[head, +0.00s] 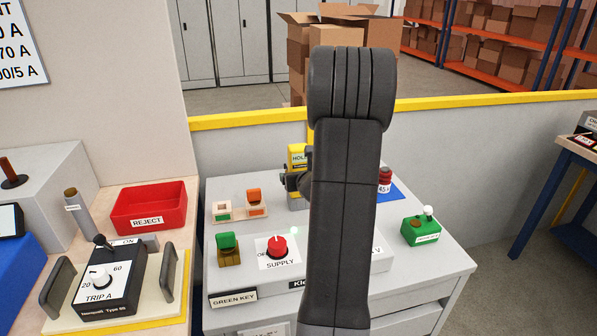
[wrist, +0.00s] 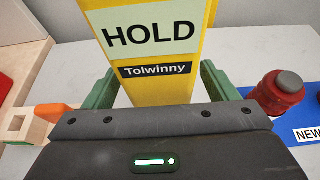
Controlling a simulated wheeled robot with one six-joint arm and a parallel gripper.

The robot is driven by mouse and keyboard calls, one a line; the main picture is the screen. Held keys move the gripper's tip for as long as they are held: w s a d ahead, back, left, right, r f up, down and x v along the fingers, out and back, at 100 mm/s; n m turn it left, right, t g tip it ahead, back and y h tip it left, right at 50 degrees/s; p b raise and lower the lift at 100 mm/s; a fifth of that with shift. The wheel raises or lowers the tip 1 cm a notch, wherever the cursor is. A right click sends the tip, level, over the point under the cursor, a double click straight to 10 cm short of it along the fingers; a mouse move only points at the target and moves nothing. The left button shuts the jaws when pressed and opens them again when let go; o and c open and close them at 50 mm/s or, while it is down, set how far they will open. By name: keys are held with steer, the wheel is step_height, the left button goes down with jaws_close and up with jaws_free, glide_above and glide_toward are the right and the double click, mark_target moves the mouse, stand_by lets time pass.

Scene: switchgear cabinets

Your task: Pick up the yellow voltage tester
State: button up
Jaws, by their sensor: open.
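The yellow voltage tester (head: 298,154) stands on the grey cabinet top, partly hidden behind my arm in the head view. In the wrist view the yellow voltage tester (wrist: 155,84) rises between my two green fingers, with a HOLD label and a Tolwinny strip facing me. My gripper (wrist: 160,88) is open, with one finger on each side of the tester. Small gaps seem to show beside it. In the head view my gripper (head: 297,182) is mostly hidden by my arm. The tester's lower end is hidden by the gripper body in the wrist view.
A red knobbed object (wrist: 279,92) stands on a blue mat (wrist: 300,128) right of the tester. An orange block (head: 254,196) in a wooden holder is to the left. A green box (head: 421,231), the SUPPLY switch (head: 278,247) and a red REJECT tray (head: 149,207) are nearby.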

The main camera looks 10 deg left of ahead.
mark_target(298, 146)
steer(key=c, duration=1.2)
step_height(298, 146, up, 10)
steer(key=p, duration=0.4)
steer(key=shift+c, duration=0.2)
